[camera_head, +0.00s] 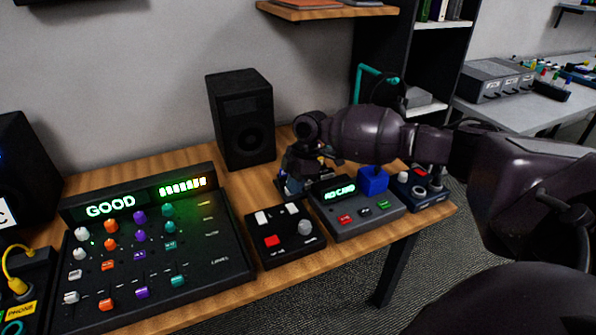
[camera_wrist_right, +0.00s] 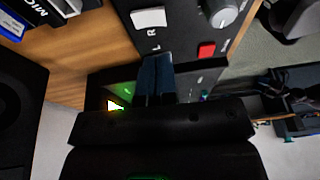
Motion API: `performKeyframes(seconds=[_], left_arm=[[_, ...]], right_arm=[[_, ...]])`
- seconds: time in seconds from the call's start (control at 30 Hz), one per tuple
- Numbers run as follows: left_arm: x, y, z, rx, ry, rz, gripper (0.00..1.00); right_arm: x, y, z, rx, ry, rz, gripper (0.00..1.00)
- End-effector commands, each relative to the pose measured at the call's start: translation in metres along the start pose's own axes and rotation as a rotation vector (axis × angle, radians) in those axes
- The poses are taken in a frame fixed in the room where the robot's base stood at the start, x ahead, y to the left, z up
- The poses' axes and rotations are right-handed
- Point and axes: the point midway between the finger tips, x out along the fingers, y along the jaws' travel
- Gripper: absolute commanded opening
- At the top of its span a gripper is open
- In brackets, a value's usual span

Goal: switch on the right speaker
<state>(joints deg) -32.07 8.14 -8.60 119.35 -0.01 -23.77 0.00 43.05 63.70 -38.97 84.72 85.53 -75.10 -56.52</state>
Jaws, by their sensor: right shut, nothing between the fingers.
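The right speaker (camera_head: 241,118) is a black box with a round cone. It stands upright at the back of the wooden table. A small black control box (camera_head: 262,258) sits in front of it, with two white switches (camera_head: 290,208), a red button (camera_head: 271,240) and a grey knob (camera_head: 305,228). My right gripper (camera_head: 294,186) is just behind this box, shut and empty. In the right wrist view its dark fingertips (camera_wrist_right: 155,58) overlap the box face near the "L R" lettering, below a white switch (camera_wrist_right: 148,18). I cannot tell whether they touch. My left gripper is out of view.
A large mixer (camera_head: 228,262) with a "GOOD" display is left of the control box. A grey recorder unit (camera_head: 372,222) and a blue block (camera_head: 373,181) are to its right. Another speaker (camera_head: 25,165) stands far left. My right arm crosses above the table's right side.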

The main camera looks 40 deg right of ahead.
Motion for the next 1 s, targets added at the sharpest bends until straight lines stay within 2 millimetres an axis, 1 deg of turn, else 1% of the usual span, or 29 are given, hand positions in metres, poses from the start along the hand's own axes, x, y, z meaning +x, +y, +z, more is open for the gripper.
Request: performKeyframes(seconds=[0.03,0.1,0.2,0.33,0.5,0.83,1.0], left_arm=[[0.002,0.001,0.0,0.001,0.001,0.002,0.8],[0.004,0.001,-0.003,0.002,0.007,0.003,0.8],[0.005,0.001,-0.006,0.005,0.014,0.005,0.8],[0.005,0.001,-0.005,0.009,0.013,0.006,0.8],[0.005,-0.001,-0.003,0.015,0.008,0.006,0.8],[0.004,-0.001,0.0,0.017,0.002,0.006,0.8],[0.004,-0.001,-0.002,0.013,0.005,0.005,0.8]], right_arm=[[0.012,0.0,0.001,0.001,0.0,-0.004,0.0],[0.022,-0.001,0.002,0.001,-0.002,-0.003,0.0],[0.035,-0.002,0.007,0.001,-0.002,-0.003,0.0],[0.045,-0.003,0.01,0.001,-0.001,-0.001,0.0],[0.051,-0.003,0.011,0.0,-0.001,0.0,0.0],[0.051,-0.003,0.011,0.0,0.0,0.001,0.0],[0.058,-0.006,0.013,-0.002,0.0,0.008,0.0]])
